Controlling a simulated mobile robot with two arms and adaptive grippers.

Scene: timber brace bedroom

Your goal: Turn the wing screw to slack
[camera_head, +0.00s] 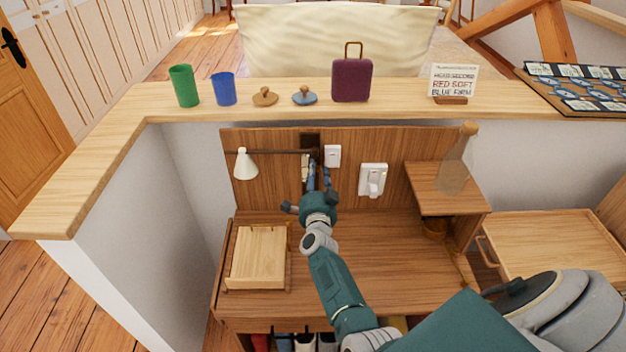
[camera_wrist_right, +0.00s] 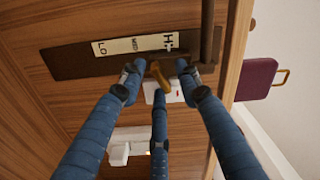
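Gaps show beside the two upper fingers; contact of the lower finger cannot be told. In the head view my right gripper (camera_head: 318,178) reaches the back panel and hides the screw. A white lamp shade (camera_head: 245,164) hangs on a dark rod left of the plate. My left gripper is not in view.
A white switch (camera_head: 333,156) and a larger white switch (camera_head: 373,180) are on the panel right of my gripper. A glass bottle (camera_head: 456,165) stands on a side shelf. The desk middle is mostly clear.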

